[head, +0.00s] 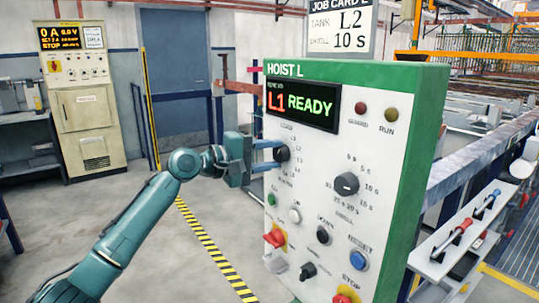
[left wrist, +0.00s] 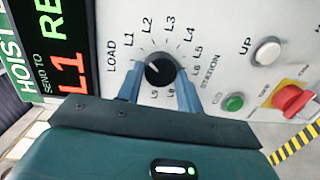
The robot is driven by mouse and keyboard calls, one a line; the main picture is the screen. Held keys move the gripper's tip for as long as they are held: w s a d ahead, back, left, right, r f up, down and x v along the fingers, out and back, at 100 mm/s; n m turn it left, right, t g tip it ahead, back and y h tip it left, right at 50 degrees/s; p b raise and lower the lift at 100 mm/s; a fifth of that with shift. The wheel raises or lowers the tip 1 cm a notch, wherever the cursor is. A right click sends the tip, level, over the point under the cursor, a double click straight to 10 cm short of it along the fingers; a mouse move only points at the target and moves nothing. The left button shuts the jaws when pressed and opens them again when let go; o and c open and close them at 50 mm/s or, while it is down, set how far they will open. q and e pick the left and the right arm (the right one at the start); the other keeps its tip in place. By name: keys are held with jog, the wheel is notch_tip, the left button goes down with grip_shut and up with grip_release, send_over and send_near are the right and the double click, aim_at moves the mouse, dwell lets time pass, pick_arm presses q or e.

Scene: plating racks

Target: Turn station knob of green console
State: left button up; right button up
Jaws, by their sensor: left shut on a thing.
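The green console (head: 437,100), labelled HOIST L, has a white front panel and a display (head: 302,105) reading "L1 READY". The black round station knob (head: 282,154) is on the panel's left side below the display. In the left wrist view the knob (left wrist: 160,71) sits in a ring of labels from LOAD through L1, L2 and on. Its small white mark points to the upper left, on the LOAD and L1 side. My left gripper (head: 267,154) is shut on the knob, with one blue finger on each side (left wrist: 160,92). My right gripper is out of view.
A job card (head: 342,27) above the console reads TANK L2, dwell 10 s. The dwell knob (head: 346,184), a green button (left wrist: 233,102), a white button (left wrist: 267,51) and a red switch (left wrist: 292,99) are nearby. A beige cabinet (head: 85,115) stands back left. The left floor is open.

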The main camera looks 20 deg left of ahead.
pick_arm(q)
jog(key=m, duration=0.5)
jog(key=shift+d+m+y, duration=0.1)
jog(key=shift+m+y, duration=0.3)
jog(key=shift+s+m+y, duration=0.1)
jog(key=shift+m+y, duration=0.3)
jog(key=shift+m, duration=1.4)
jog(key=o, duration=1)
jog(key=shift+r, duration=0.1)
jog(key=shift+b, duration=0.3)
